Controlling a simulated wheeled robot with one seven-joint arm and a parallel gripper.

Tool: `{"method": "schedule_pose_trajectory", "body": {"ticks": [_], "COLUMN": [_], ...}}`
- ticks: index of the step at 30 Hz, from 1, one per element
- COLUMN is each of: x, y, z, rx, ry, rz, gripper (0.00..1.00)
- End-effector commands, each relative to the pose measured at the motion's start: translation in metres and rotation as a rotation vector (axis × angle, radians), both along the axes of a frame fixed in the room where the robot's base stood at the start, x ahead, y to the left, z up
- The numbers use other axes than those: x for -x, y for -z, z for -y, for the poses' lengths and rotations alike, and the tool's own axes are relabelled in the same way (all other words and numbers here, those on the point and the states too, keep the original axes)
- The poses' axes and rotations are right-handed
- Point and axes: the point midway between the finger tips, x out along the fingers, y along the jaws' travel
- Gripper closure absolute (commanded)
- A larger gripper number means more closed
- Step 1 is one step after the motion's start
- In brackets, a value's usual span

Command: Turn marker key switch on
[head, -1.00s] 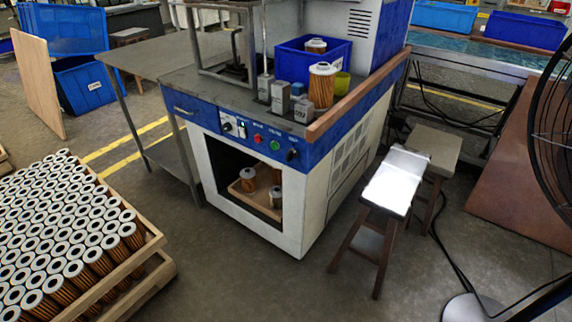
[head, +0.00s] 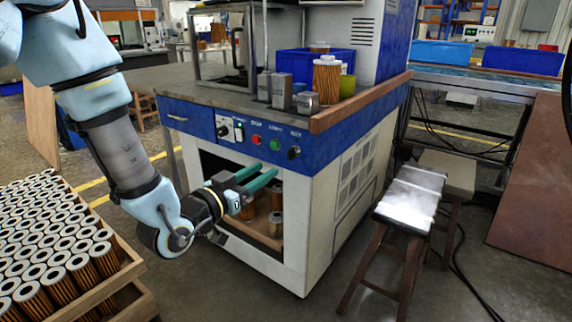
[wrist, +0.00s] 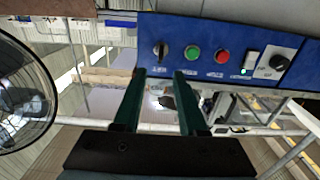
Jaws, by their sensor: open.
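The blue control panel (head: 200,122) on the front of the machine carries a dark key-type switch (head: 293,152) at its right end. In the wrist view, which shows the panel upside down, that switch (wrist: 160,51) is at the left end, its dark handle roughly upright in the picture. I cannot read its label. My gripper (head: 269,169) is open and empty, its two teal fingers pointing toward the machine just below the panel. In the wrist view my gripper (wrist: 160,74) has its fingertips either side of the switch's line, apart from it.
Beside the switch are a green button (head: 275,144), a red button (head: 257,140), a rocker switch (head: 239,130) and a black knob (head: 222,131). Filter cartridges (head: 276,224) stand in the open bay below. A stool (head: 410,198) stands at right.

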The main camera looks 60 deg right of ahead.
Motion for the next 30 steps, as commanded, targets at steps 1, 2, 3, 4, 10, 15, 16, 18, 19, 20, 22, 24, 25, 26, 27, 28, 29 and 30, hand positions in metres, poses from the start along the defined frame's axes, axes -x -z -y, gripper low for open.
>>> {"method": "schedule_pose_trajectory", "body": {"ticks": [1,2,3,4,10,15,16,18,19,20,22,24,25,26,27,28,29,30], "x": [0.001,0.001,0.001,0.002,0.003,0.004,0.005,0.005,0.005,0.005,0.005,0.005,0.005,0.005,0.005,0.005,0.005,0.005], "y": [-0.002,-0.002,-0.002,-0.002,-0.002,-0.001,-0.002,-0.001,-0.001,-0.001,-0.001,-0.001,-0.001,-0.001,-0.001,-0.001,-0.001,-0.001], "z": [0.006,0.01,0.017,0.022,0.061,0.085,0.089,0.094,0.096,0.098,0.1,0.101,0.101,0.101,0.101,0.101,0.101,0.101], "rx": [0.002,0.002,0.002,0.002,0.001,-0.002,-0.001,-0.001,-0.002,-0.002,-0.002,-0.003,-0.003,-0.003,-0.003,-0.003,-0.003,-0.003], "ry": [0.001,0.001,0.001,0.0,-0.001,-0.002,-0.002,-0.002,-0.002,-0.002,-0.003,-0.003,-0.004,-0.004,-0.004,-0.004,-0.004,-0.004], "rz": [0.001,0.001,0.002,0.002,0.001,0.001,0.001,0.001,0.001,0.001,0.001,0.0,0.0,0.0,0.0,0.0,0.0,0.0], "gripper": [0.59,0.59,0.59,0.59,0.59,0.59,0.59,0.59,0.59,0.59,0.59,0.59,0.59,0.59,0.59,0.59,0.59,0.6]}}
